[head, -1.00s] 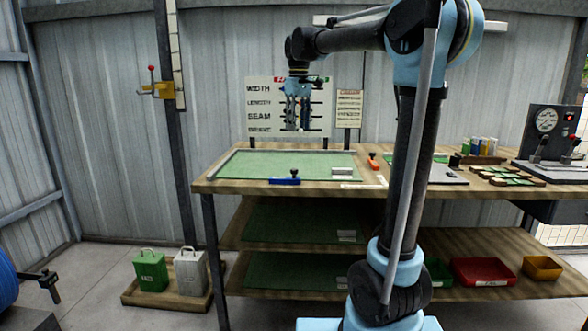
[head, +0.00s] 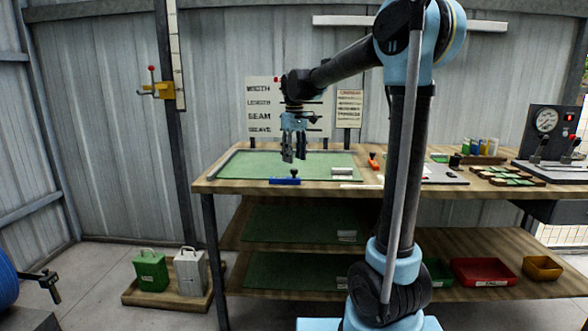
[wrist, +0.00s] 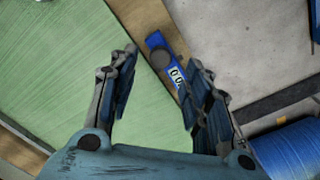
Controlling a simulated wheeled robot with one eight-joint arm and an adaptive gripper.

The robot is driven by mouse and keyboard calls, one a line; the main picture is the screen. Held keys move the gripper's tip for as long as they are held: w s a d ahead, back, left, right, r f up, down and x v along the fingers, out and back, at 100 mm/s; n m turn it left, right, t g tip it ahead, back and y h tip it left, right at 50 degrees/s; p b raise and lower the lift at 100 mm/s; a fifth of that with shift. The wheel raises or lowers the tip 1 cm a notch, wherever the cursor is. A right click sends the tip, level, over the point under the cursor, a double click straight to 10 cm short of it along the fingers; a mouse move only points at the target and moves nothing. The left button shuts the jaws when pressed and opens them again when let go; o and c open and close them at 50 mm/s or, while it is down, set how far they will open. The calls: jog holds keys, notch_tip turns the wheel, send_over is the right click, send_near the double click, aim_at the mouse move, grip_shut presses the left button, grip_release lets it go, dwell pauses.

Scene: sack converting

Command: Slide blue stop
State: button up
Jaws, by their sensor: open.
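The blue stop (head: 285,181) lies at the front edge of the workbench, along the near side of the green mat (head: 240,164). It has a dark round knob on top. In the wrist view the blue stop (wrist: 158,42) shows its knob and a white label with digits, partly hidden by a finger. My gripper (head: 293,160) is open and empty, pointing down above the mat, just above and behind the stop. In the wrist view my gripper (wrist: 160,95) has its fingers spread, with the stop showing between and beyond the fingertips.
A white block (head: 342,171) and an orange stop (head: 373,163) sit right of the blue stop. A metal rail borders the mat's left side. A sign board stands behind the bench. Wooden pieces (head: 508,175) and a gauge box (head: 548,140) are farther right.

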aim_at(294, 169)
jog(key=shift+f, duration=2.45)
jog(key=shift+c, duration=0.6)
grip_shut()
